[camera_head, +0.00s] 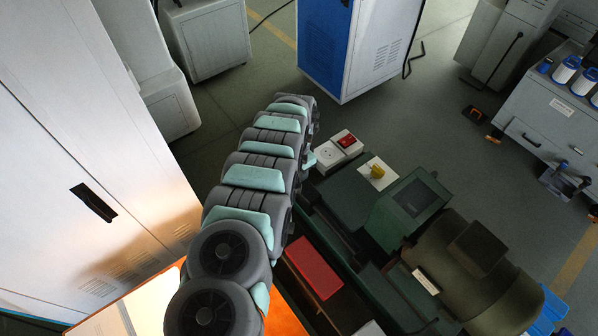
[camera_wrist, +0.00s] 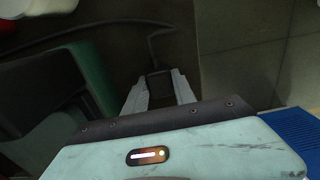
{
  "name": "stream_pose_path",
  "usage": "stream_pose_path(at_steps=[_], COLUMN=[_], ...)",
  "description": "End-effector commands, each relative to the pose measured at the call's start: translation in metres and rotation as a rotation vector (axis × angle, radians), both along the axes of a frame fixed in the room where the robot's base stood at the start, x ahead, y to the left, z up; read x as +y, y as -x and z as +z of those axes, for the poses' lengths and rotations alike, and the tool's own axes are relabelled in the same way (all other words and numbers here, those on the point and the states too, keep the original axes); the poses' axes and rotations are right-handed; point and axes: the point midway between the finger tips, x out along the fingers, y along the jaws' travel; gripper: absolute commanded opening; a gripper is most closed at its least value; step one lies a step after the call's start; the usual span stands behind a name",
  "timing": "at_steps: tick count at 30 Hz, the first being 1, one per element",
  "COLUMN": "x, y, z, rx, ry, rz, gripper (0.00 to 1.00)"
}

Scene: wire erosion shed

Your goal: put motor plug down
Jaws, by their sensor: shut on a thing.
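In the wrist view, my gripper (camera_wrist: 158,76) is shut on a small dark block, which I take to be the motor plug (camera_wrist: 158,86). A dark cable (camera_wrist: 153,50) runs up from the plug and bends to the right. Below the plug the ground is dark, so I cannot tell how high it is held or whether it touches anything. In the head view, my arm hides the gripper and the plug.
In the head view, a green machine with a large motor (camera_head: 470,275) stands right of my arm. A red tray (camera_head: 313,268) lies beside my arm. A blue-and-white cabinet (camera_head: 370,45) stands behind.

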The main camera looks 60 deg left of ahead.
Motion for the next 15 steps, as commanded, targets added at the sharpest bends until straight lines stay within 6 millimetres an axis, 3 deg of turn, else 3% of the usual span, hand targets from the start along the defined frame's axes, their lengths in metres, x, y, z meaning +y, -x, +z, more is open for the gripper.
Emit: stream_pose_path(at_steps=[9, 15], x=[0.0001, 0.0000], y=[-0.0004, -0.0005], z=[0.0005, 0.0008], rx=[0.000, 0.000], ry=[0.000, 0.000], rz=[-0.001, -0.001], gripper=[0.54, 0.54])
